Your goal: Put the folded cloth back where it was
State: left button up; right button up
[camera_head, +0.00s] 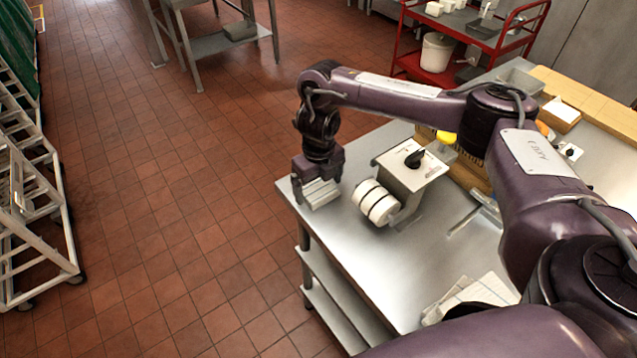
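A pale cloth with faint lines (483,291) lies on the near part of the steel table (385,280), partly hidden behind my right arm. It looks folded, with layered edges at its left end. My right gripper (320,194) points down at the table's far left corner, well away from this cloth. My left gripper is not in view.
A steel machine with a black knob (412,170) and white rollers (376,203) stands just right of my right gripper. A yellow-capped item (446,137) is behind it. A red cart (470,38) stands beyond the table. Open tiled floor lies left.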

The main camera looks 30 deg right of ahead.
aim_at(319, 188)
jog(key=shift+o, duration=0.4)
jog(key=shift+r, duration=0.15)
jog(key=shift+r, duration=0.25)
notch_tip(319, 188, up, 12)
jog(key=p, duration=0.2)
jog(key=shift+f, duration=0.2)
